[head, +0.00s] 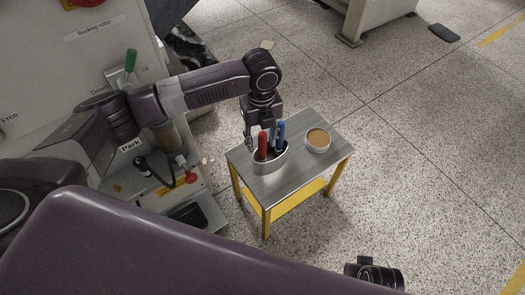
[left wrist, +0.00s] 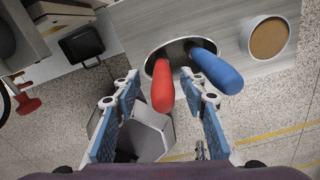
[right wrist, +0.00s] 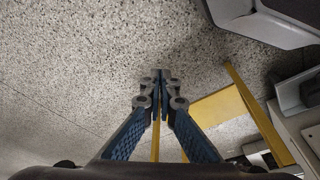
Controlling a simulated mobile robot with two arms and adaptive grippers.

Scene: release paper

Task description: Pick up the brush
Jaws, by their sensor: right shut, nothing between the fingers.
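A red handle (head: 263,146) and a blue handle (head: 281,136) stand upright in an oval metal holder (head: 270,166) on a small table. I cannot tell which is the brush, since the lower ends are hidden in the holder. My left gripper (head: 250,138) points down beside the holder. In the left wrist view, the left gripper (left wrist: 163,88) is open, with the red handle (left wrist: 163,92) between its fingers and apparently not gripped. The blue handle (left wrist: 216,70) is close to the right-hand finger. My right gripper (right wrist: 160,82) is shut and empty above the floor.
A round cup with brown contents (head: 318,139) stands on the table (head: 300,176), right of the holder. The table has yellow legs and a yellow lower shelf (head: 298,199). A machine with labels and levers (head: 100,50) stands at the left. Speckled floor is open on the right.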

